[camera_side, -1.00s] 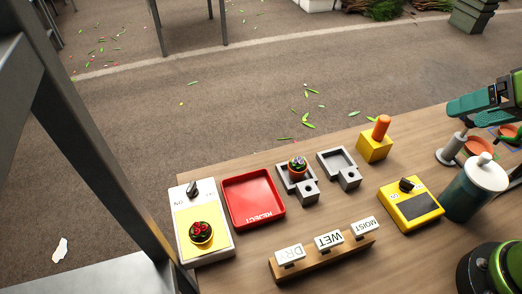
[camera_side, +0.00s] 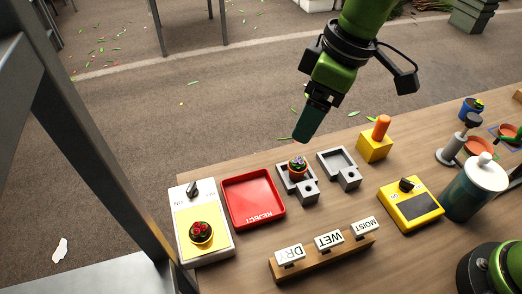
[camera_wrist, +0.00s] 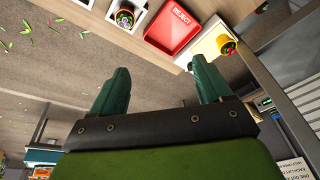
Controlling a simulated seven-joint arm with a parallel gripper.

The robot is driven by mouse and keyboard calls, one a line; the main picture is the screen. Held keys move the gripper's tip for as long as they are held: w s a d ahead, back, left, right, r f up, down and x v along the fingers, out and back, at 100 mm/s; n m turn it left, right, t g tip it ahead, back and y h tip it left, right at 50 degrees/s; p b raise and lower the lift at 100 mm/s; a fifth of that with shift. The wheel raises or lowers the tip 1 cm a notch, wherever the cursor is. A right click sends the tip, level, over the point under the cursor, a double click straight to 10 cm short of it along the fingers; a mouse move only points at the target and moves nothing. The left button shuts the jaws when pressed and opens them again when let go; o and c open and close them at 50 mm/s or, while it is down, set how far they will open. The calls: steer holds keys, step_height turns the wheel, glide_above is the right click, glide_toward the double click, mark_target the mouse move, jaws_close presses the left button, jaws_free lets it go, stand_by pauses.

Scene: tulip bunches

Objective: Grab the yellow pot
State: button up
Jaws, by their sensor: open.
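The yellow pot (camera_side: 200,233) holds a dark plant with red blooms. It stands upright on the yellow plate of the white switch box at the left end of the bench. In the wrist view the yellow pot (camera_wrist: 227,46) shows at the upper right, beyond my right-hand finger. My gripper (camera_side: 302,136) is above the back edge of the bench, up and to the right of the yellow pot and well apart from it. In the wrist view my gripper (camera_wrist: 160,80) has its fingers spread, with nothing between them.
A red REJECT tray (camera_side: 253,199) lies right of the switch box (camera_side: 219,246). An orange-red pot (camera_side: 297,170) sits in one grey holder; the other holder (camera_side: 338,161) is empty. A DRY/WET/MOIST sign rack (camera_side: 322,260) stands in front. A blue pot (camera_side: 470,108) stands far right.

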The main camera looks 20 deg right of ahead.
steer(key=a+f+n+g, duration=0.1)
steer(key=a+f+n, duration=0.1)
steer(key=a+n, duration=0.6)
steer(key=n+g+h, duration=0.1)
steer(key=n+g, duration=0.1)
steer(key=n, duration=0.7)
glide_toward(199, 223)
steer(key=f, duration=0.2)
steer(key=s+f, duration=0.1)
steer(key=f, duration=0.4)
steer(key=shift+s+a+f, duration=0.2)
steer(key=shift+s+a, duration=0.05)
steer(key=shift+a, duration=0.15)
steer(key=shift+s+a+f, duration=0.1)
steer(key=shift+a+f, duration=0.1)
steer(key=shift+f, duration=1.15)
steer(key=shift+s+a+f, duration=0.1)
steer(key=shift+a+f, duration=0.05)
steer(key=shift+f, duration=1.15)
steer(key=shift+w, duration=0.1)
steer(key=shift+c, duration=0.4)
steer(key=c, duration=1.1)
steer(key=shift+c, duration=0.2)
